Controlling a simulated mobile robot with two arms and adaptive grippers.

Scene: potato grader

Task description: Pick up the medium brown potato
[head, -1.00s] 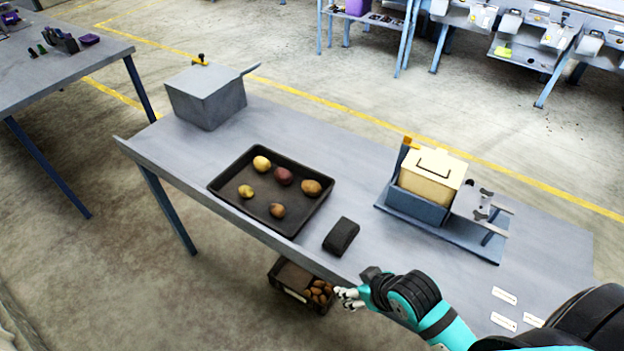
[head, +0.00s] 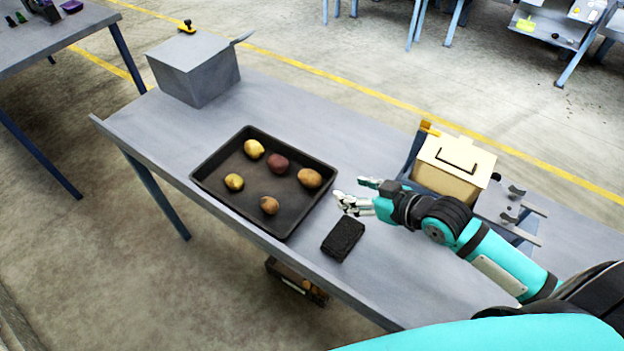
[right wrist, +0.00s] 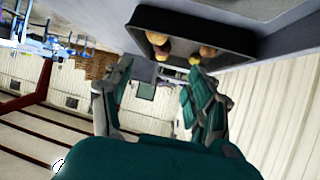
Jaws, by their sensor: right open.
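Two brown potatoes lie in the dark tray (head: 215,192): a larger brown potato (head: 310,178) by the right wall and a smaller brown potato (head: 269,205) near the front. A yellow potato (head: 253,149), a dark red potato (head: 278,163) and a small yellow potato (head: 234,182) lie there too. My right gripper (head: 350,191) is open and empty, just right of the tray and apart from the potatoes. In the right wrist view, its spread fingers (right wrist: 157,78) show below the tray (right wrist: 225,35), which holds several potatoes. My left gripper is not in view.
A black block (head: 343,239) lies on the table (head: 300,100) below my right gripper. A cream box (head: 452,168) on a stand is behind my right arm. A grey box (head: 195,70) stands at the far left. A crate (head: 290,280) is under the table.

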